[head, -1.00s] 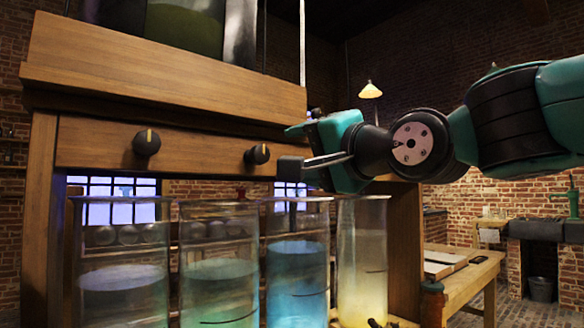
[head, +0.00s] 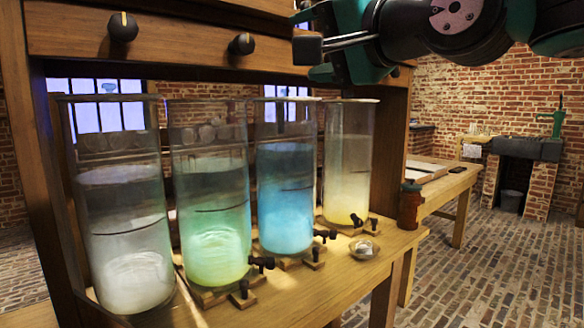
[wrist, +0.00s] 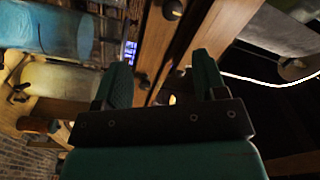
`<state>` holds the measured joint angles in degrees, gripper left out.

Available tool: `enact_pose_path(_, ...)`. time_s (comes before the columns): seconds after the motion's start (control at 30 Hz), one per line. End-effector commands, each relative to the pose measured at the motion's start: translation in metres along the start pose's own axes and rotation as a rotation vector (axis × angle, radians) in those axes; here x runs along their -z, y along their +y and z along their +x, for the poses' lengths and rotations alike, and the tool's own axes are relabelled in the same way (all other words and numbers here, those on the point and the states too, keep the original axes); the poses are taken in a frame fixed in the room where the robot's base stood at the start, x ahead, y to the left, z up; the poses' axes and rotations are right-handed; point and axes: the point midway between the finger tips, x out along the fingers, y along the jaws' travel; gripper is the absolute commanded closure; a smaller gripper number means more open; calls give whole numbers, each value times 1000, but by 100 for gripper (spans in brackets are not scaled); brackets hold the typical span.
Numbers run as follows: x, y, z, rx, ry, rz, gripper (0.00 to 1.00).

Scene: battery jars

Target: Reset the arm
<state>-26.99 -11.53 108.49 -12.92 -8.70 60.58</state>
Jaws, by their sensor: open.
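My gripper (head: 308,34) is at the top of the head view, in front of the wooden frame and to the right of a dark knob. In the wrist view my gripper (wrist: 158,85) shows two separated green fingers with nothing between them. It is open and empty. My arm reaches in from the upper right and is partly cut off by the picture's top edge. Several glass jars stand below and left of the gripper: a whitish jar (head: 122,220), a green jar (head: 212,200), a blue jar (head: 286,190) and a yellow jar (head: 348,165).
Two knobs, a left knob (head: 123,27) and a right knob (head: 242,44), stick out of the wooden rail. Black taps and a small dish (head: 364,248) sit before the jars. A brown bottle (head: 410,205) stands at the bench's right. Open brick floor (head: 480,270) lies right.

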Motion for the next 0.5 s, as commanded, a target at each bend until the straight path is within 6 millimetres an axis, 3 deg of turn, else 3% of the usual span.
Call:
enact_pose_path(0.17,-42,87,-24,-257,-190,-185,35)
enact_pose_path(0.3,-93,168,-75,-469,-483,-374,35)
enact_pose_path(0.5,-150,235,-155,-593,-884,-536,35)
